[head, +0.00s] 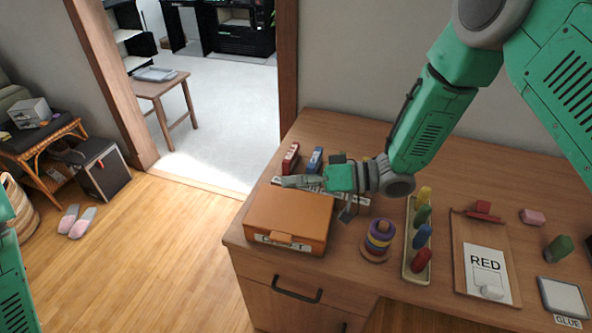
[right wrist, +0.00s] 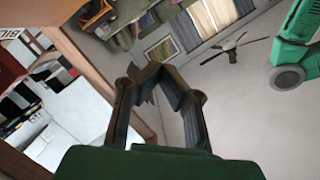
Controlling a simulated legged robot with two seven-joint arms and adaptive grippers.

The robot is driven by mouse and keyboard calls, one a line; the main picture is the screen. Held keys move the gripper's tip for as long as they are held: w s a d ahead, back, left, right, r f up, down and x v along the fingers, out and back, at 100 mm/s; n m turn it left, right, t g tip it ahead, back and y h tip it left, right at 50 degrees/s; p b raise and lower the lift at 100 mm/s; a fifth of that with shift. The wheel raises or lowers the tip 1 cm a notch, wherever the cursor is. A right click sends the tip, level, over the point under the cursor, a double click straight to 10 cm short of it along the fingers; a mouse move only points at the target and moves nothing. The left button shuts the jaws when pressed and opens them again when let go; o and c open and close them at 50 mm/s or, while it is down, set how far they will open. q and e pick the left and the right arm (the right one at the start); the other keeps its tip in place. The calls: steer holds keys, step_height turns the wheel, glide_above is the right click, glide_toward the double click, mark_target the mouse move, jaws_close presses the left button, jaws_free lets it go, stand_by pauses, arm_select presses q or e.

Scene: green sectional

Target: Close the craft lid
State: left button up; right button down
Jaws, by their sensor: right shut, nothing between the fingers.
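The craft case is an orange-brown box (head: 288,216) near the left end of the desk. Its lid lies flat over the base, and a handle with metal latches shows on its front side. I cannot tell whether a thin gap remains at the seam. My right gripper (head: 290,182) is over the back edge of the case, pointing left, and hides part of that edge. Its fingers also show in the right wrist view (right wrist: 155,72), closed together with nothing between them. My left arm shows at the left edge of the head view, but its gripper is out of frame.
Behind the case stand a red (head: 291,158) and a blue small item (head: 315,160). To its right are a ring stacker (head: 378,240), a peg tray (head: 408,262), a RED clipboard (head: 460,262) and a GLUE-labelled tray (head: 564,297).

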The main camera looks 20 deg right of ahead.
mark_target(286, 241)
steer(key=s+f+n, duration=0.1)
steer(key=s+a+f+n+b, duration=0.1)
steer(key=f, duration=0.1)
steer(key=s+f+n+t+h, duration=0.1)
steer(key=f, duration=0.1)
steer(key=shift+s+a+f+n+b, duration=0.15)
steer(key=shift+s+n+b, duration=0.25)
steer(key=f, duration=0.1)
steer(key=s+a+f+n+b, duration=0.1)
steer(key=f+n+t+b, duration=0.1)
steer(key=shift+s+a+f+h, duration=0.15)
steer(key=shift+f+h, duration=0.2)
steer(key=shift+h, duration=0.05)
steer(key=shift+s+a+f+n+b, duration=0.15)
steer(key=shift+f+n+b, duration=0.15)
steer(key=shift+f, duration=0.25)
steer(key=shift+d+f, duration=0.2)
steer(key=shift+f, duration=0.3)
steer(key=shift+s, duration=0.15)
steer(key=shift+a, duration=0.1)
